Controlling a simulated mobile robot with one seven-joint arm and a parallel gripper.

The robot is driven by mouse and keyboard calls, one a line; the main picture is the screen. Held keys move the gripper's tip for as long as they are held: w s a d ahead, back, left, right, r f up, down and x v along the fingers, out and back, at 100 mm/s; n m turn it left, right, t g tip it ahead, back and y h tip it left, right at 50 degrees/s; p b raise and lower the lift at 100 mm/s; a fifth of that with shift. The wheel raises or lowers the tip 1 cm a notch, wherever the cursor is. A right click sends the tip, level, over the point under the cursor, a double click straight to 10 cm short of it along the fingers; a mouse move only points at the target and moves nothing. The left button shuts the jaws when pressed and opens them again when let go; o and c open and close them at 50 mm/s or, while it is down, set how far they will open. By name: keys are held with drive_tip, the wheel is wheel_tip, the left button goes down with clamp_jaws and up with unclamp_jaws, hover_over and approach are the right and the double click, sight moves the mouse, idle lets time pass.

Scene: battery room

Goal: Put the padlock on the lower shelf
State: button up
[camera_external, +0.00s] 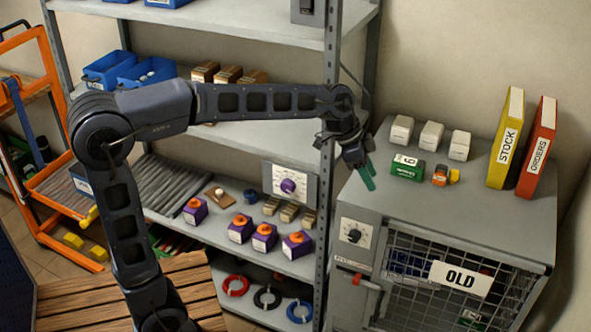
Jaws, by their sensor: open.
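My gripper (366,176) has green fingertips and is open and empty, just left of the grey cabinet's (520,215) top. I cannot pick out the padlock for certain. A small orange and dark item with a yellow part (440,175) stands on the cabinet top, right of a green box (407,168); it is too small to identify. The rack's lower shelf (240,207) holds purple boxes with orange tops (264,237), grey rods and a small board. Below it, a bottom level holds red, black and blue rings (299,311).
White boxes (431,136) and yellow and red binders (537,148) stand on the cabinet top. The rack post (326,225) stands between cabinet and shelves. An orange cart (70,180) is at left.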

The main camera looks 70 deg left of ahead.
drive_tip(key=w+a+f+m+h, duration=0.15)
drive_tip(key=w+a, duration=0.25)
drive_tip(key=w, duration=0.8)
drive_tip(key=m+t+h, duration=0.1)
drive_tip(key=m+t, duration=0.1)
approach(437, 165)
drive_tip(key=x, duration=0.3)
drive_tip(key=shift+s+d, duration=0.1)
drive_tip(key=shift+w+f, duration=0.15)
drive_tip(key=shift+w, duration=0.05)
drive_tip(key=shift+x, duration=3.6)
drive_tip(key=shift+c, duration=0.4)
clamp_jaws()
